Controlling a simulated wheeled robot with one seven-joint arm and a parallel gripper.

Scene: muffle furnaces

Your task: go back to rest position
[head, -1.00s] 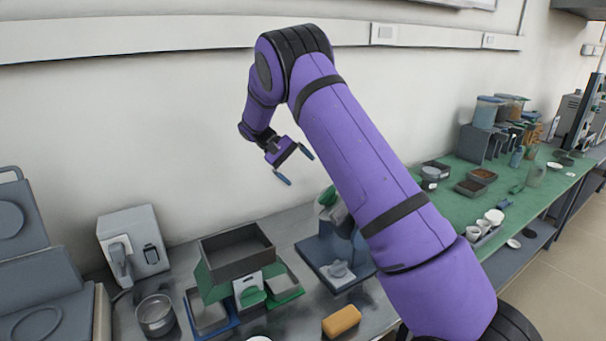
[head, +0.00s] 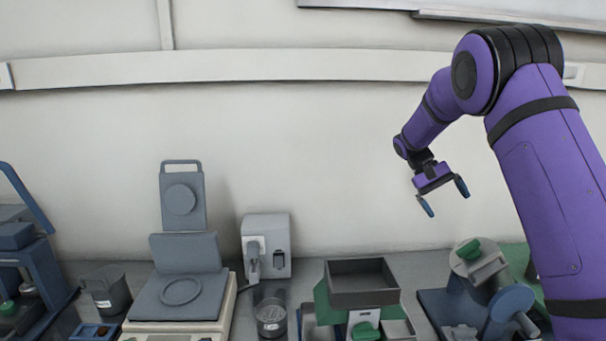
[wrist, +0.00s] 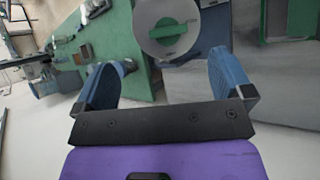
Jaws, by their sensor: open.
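My purple arm reaches in from the right of the head view. My gripper (head: 441,198) hangs in the air in front of the wall, above the right part of the bench. Its two blue fingers are spread apart with nothing between them. In the wrist view my gripper (wrist: 165,88) also shows empty, with a round grey part with a green knob (wrist: 167,38) beyond the fingers.
The bench holds a grey tray on a green stand (head: 362,283), a machine with a green knob (head: 480,262), a small grey-white device (head: 266,246), a glass beaker (head: 270,318), a lidded grey instrument (head: 180,290) and a grey mug (head: 106,292).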

